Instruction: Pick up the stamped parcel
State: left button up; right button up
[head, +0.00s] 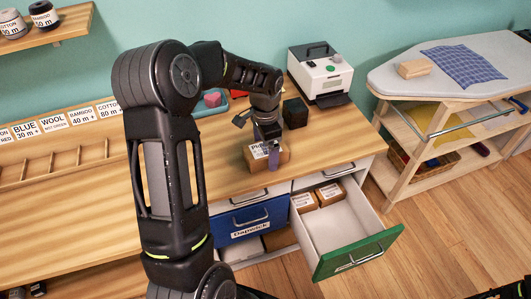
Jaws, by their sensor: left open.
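A brown parcel (254,157) with a white printed label lies on the wooden worktop near its front edge. My left gripper (270,153) reaches down over it from behind and is open. One finger shows in front of the parcel's right part, and the gripper hides some of the label. I cannot tell whether the fingers touch the parcel, and no stamp mark can be made out. Only a dark piece of what seems my right arm shows at the bottom right corner; the right gripper is out of view.
An open drawer with a green front (357,256) holds labelled brown boxes (329,194). Beside it is a blue drawer (249,221) labelled Dispatch. A black cube (295,113), a white machine (320,73) and a teal tray (207,110) stand behind the parcel.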

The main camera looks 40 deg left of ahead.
aim_at(266, 148)
pick_arm(q)
jog(key=shift+c, duration=0.2)
jog(key=c, duration=1.6)
jog(key=shift+o, duration=0.2)
jog(key=shift+r, duration=0.1)
notch_tip(266, 148, up, 10)
jog(key=shift+b, duration=0.45)
